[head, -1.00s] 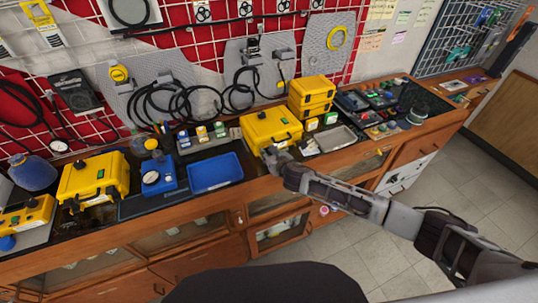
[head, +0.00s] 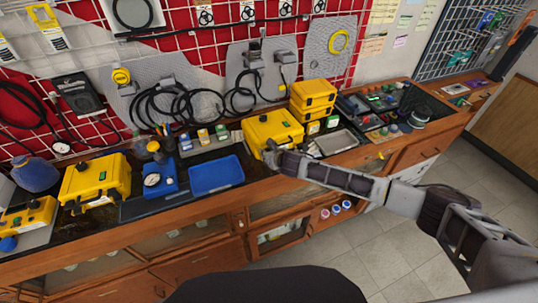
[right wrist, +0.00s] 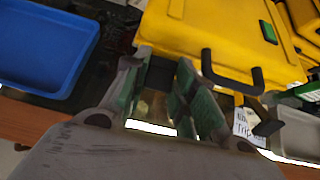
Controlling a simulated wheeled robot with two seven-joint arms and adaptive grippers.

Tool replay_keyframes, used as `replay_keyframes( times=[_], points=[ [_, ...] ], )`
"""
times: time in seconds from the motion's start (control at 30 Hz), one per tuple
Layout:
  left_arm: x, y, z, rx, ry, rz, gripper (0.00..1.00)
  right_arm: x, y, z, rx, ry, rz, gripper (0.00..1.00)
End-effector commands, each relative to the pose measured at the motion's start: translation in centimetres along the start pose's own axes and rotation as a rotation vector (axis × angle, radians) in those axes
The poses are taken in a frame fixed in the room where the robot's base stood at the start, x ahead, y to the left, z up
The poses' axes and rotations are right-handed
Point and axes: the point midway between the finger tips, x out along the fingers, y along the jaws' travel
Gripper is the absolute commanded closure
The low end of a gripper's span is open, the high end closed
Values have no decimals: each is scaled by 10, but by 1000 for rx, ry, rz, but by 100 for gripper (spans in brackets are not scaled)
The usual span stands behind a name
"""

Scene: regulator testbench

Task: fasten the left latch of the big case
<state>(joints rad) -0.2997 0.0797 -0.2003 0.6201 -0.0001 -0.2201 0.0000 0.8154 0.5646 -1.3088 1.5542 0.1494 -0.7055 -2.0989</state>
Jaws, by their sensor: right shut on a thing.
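The big yellow case (head: 272,128) stands closed on the bench, right of the blue tray. In the right wrist view its yellow lid (right wrist: 210,32) fills the top middle, with a black handle (right wrist: 232,78) on the front. My right gripper (head: 268,147) is at the front left of the case. In the right wrist view its green-padded fingers (right wrist: 160,100) are on both sides of a dark part at the left latch's place, left of the handle. The fingers partly hide this part, so the latch's exact position is unclear. My left gripper is not in view.
A blue tray (head: 216,174) lies left of the case. Two stacked smaller yellow cases (head: 313,96) stand behind right, and a grey tray (head: 338,142) lies to the right. Another yellow case (head: 95,178) stands farther left. A white tag (right wrist: 248,127) shows by the handle.

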Motion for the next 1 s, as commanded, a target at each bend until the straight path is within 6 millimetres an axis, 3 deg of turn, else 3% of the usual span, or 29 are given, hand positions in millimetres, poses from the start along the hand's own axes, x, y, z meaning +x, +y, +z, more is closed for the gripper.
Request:
replay_keyframes(
  times=[0.37,0.4,0.53,1.0],
  points=[
    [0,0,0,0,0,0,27,0,0,1,0,0,-1,97],
    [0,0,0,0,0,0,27,0,0,2,0,0,-1,70],
    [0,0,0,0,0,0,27,0,0,1,0,0,-1,53],
    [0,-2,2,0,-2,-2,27,-2,0,0,0,1,0,52]
  ],
)
